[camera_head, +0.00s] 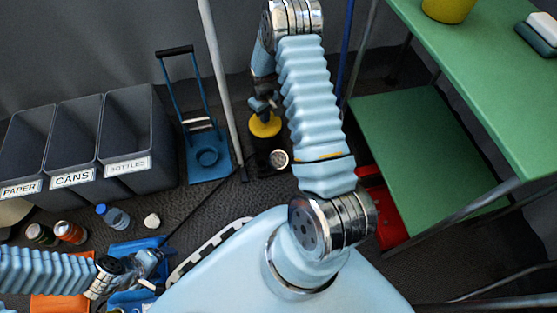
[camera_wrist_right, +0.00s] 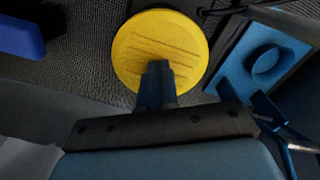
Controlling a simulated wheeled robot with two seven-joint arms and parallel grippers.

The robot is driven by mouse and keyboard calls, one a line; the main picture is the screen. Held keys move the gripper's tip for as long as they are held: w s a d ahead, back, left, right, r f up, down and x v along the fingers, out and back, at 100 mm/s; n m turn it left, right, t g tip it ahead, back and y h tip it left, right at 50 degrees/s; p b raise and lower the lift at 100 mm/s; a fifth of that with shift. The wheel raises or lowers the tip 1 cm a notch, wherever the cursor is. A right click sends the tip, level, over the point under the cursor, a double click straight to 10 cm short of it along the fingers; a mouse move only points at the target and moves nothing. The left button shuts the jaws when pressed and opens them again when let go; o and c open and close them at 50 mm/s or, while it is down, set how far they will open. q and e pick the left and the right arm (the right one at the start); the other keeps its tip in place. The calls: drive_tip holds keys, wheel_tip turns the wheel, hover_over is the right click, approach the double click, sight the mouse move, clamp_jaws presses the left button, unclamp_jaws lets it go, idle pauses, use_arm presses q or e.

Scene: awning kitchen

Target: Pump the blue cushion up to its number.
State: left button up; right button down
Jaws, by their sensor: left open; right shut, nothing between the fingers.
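A yellow ridged disc (camera_head: 265,125), which looks like a pump pedal, stands on the dark floor; it also shows in the right wrist view (camera_wrist_right: 160,35). My right gripper (camera_head: 263,104) is shut and empty, with its fingertips (camera_wrist_right: 158,70) over the disc's near part; I cannot tell whether they touch. A small round white-faced dial (camera_head: 279,158) lies beside the pump. A thin dark hose runs from there toward a blue item (camera_head: 137,247), probably the blue cushion, at lower left. My left gripper (camera_head: 152,270) is open beside it and hides part of it. No number is readable.
Bins labelled paper, cans and bottles (camera_head: 128,140) stand at left, beside a blue hand trolley (camera_head: 205,155). A bottle (camera_head: 112,216) and cans (camera_head: 70,232) are on the floor. A pale pole (camera_head: 217,85) stands left of the pump. A green shelf unit (camera_head: 420,150) is at right.

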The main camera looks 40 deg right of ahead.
drive_tip(key=shift+f+b, duration=1.4)
drive_tip(key=shift+f, duration=0.85)
drive_tip(key=shift+r+p, duration=2.35)
drive_tip(key=shift+r, duration=1.4)
drive_tip(key=shift+f, duration=0.1)
